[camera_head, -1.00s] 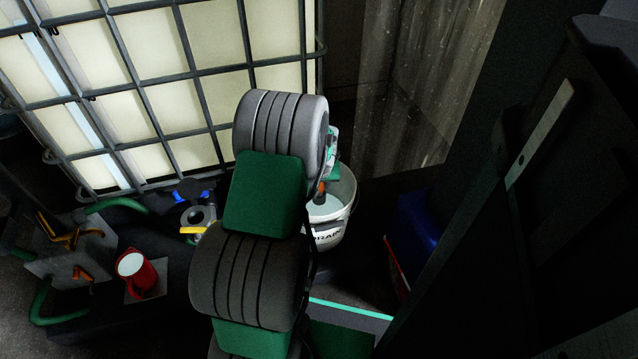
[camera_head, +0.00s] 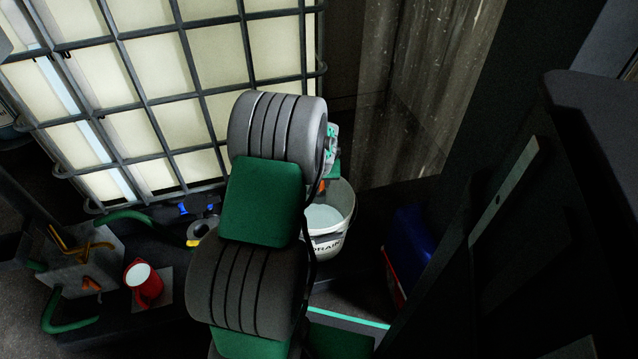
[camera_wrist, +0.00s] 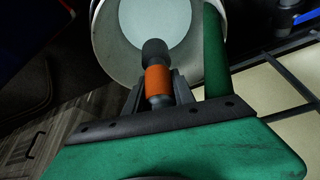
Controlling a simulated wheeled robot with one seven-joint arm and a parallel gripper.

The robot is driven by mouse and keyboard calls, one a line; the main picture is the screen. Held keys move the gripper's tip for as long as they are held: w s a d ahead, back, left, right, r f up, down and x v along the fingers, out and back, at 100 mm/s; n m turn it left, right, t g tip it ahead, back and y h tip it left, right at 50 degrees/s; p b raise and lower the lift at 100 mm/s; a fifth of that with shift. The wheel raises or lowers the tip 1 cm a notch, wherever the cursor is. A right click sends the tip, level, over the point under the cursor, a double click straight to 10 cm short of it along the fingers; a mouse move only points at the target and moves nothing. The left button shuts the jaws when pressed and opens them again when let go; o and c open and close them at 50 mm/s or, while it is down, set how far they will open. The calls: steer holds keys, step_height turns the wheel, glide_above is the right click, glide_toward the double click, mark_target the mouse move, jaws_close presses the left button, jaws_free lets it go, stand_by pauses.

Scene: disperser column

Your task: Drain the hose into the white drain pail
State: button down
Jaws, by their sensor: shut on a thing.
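The white drain pail (camera_head: 330,245) stands on the floor just right of my arm, with "DRAIN" lettering partly in view and a pale surface inside. Its rim also shows at the top of the wrist view (camera_wrist: 102,35). My gripper (camera_wrist: 158,84) is shut on the hose end (camera_wrist: 158,80), which has an orange collar and a dark tip. In the wrist view the tip overlaps the pail's opening; its height above the pail is unclear. In the head view my arm hides most of the gripper, with a bit of orange (camera_head: 322,186) showing. No flow is visible.
A caged pale tank (camera_head: 150,95) stands behind on the left. A red mug (camera_head: 147,285) and a plate with green handles (camera_head: 80,255) are at lower left. A blue and red box (camera_head: 408,245) is right of the pail. A green tube (camera_wrist: 215,50) runs beside the pail's mouth.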

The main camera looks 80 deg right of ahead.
steer(key=shift+r+p, duration=2.15)
steer(key=shift+r, duration=1.15)
